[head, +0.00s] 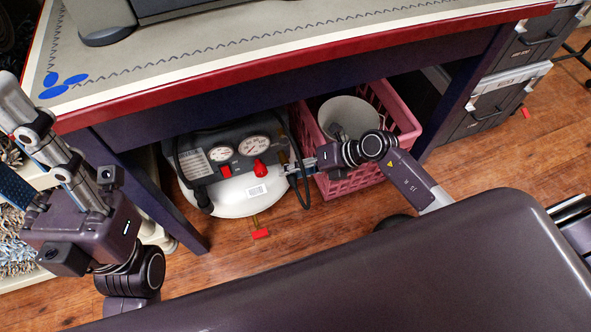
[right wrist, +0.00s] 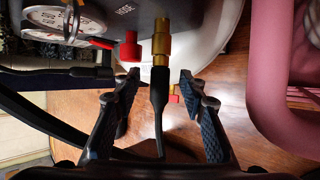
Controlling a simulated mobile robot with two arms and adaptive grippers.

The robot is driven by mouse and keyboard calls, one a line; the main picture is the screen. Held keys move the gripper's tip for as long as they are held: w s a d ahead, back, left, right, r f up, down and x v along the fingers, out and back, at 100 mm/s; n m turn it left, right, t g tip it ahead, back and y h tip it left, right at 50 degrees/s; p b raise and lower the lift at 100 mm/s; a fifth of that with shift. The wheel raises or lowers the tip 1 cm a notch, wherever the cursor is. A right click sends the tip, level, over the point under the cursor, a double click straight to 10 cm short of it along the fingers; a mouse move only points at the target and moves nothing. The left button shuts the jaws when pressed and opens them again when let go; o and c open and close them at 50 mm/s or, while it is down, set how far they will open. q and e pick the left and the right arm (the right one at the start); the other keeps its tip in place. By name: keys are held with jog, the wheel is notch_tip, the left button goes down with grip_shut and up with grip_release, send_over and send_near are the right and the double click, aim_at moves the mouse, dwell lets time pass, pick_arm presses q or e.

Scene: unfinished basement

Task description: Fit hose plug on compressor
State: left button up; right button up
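The compressor (head: 232,196), a white tank with a dark top panel, two gauges and red knobs, stands on the floor under the workbench. Its panel and a gauge (right wrist: 54,18) fill the top of the right wrist view. There a brass coupling (right wrist: 161,42) points toward me, with the black hose end (right wrist: 158,88) in line with it and against it. How deep the plug sits is unclear. My right gripper (right wrist: 185,84) is open; its fingers stand apart on both sides of the hose end, not touching it. My left gripper (head: 12,135) is at the left edge, empty, fingers spread.
A pink crate (head: 345,183) holding a pale cylinder (head: 350,115) stands close right of the compressor. The workbench (head: 270,50) overhangs both, with a leg (head: 150,195) at left. Grey storage boxes (head: 490,105) stand at right. Wooden floor in front is mostly clear.

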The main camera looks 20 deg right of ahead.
jog(key=v, duration=1.2)
jog(key=shift+s, duration=0.1)
